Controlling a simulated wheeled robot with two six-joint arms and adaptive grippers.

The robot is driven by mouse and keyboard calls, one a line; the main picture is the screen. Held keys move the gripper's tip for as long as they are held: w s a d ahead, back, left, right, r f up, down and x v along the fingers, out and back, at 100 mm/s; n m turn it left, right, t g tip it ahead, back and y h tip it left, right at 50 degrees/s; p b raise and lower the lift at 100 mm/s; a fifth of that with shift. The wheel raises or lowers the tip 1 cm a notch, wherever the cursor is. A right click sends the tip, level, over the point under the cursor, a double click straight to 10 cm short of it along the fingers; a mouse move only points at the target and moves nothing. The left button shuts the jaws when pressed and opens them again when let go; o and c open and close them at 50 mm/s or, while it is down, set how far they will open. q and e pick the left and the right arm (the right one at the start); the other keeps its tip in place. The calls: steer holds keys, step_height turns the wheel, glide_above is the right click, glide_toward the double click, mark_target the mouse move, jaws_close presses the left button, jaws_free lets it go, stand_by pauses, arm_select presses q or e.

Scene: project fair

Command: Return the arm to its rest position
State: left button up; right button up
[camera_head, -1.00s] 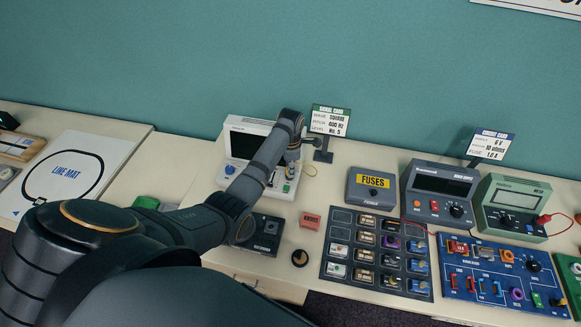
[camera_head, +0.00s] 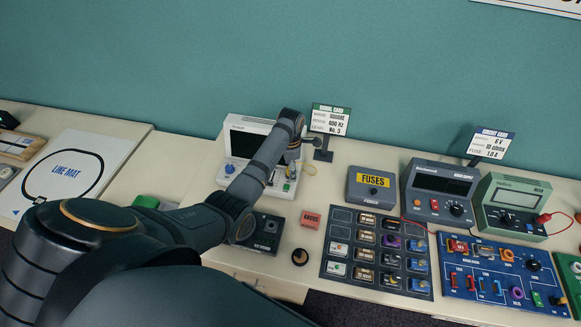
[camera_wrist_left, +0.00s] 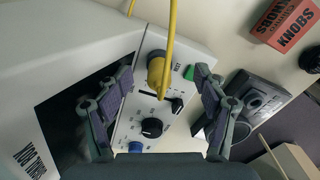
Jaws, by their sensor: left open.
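My left arm (camera_head: 262,165) comes in from the left and reaches out to the white instrument (camera_head: 222,170) with a dark screen. Its gripper, small and partly hidden in the head view (camera_head: 293,152), is by the instrument's right side. In the left wrist view the gripper (camera_wrist_left: 160,78) is open, its fingers apart on either side of the control panel. A yellow plug with a yellow cable (camera_wrist_left: 157,72) stands on the panel between them, with black knobs (camera_wrist_left: 152,127) and a blue knob (camera_wrist_left: 135,147). I cannot tell whether a finger touches anything. My right gripper is not in view.
A signal card (camera_head: 330,120) stands close right of the gripper. A line mat (camera_head: 110,150) is left.

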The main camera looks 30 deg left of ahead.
arm_select(q)
steer(key=shift+r+p, duration=0.45)
steer(key=shift+r, duration=3.6)
steer(key=shift+f, duration=0.1)
